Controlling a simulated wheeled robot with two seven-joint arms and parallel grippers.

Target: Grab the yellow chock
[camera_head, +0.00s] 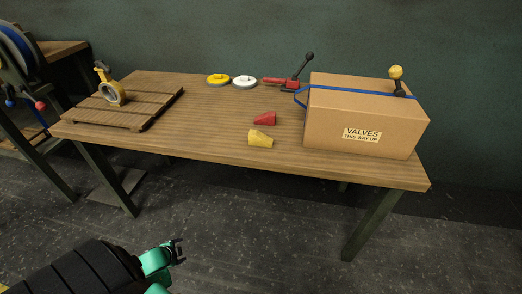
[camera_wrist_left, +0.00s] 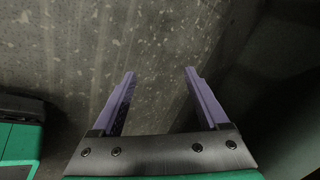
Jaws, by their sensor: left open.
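The yellow chock (camera_head: 260,139) is a small wedge lying on the wooden table (camera_head: 210,133) near its front edge, left of the cardboard box. A red chock (camera_head: 265,118) lies just behind it. My left gripper (camera_head: 179,252) is low in front of the table, over the floor, well apart from the chock. In the left wrist view its two purple fingers (camera_wrist_left: 160,72) are spread, with nothing between them but floor behind. The yellow chock does not show in the left wrist view. My right gripper is not in view.
A large cardboard box (camera_head: 355,118) with a blue strap fills the table's right end. A slatted wooden pallet (camera_head: 130,112) with a yellow-and-grey valve part (camera_head: 112,93) is at the left. A yellow disc (camera_head: 218,79), a white disc (camera_head: 244,81) and a red-and-black tool (camera_head: 290,78) lie at the back.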

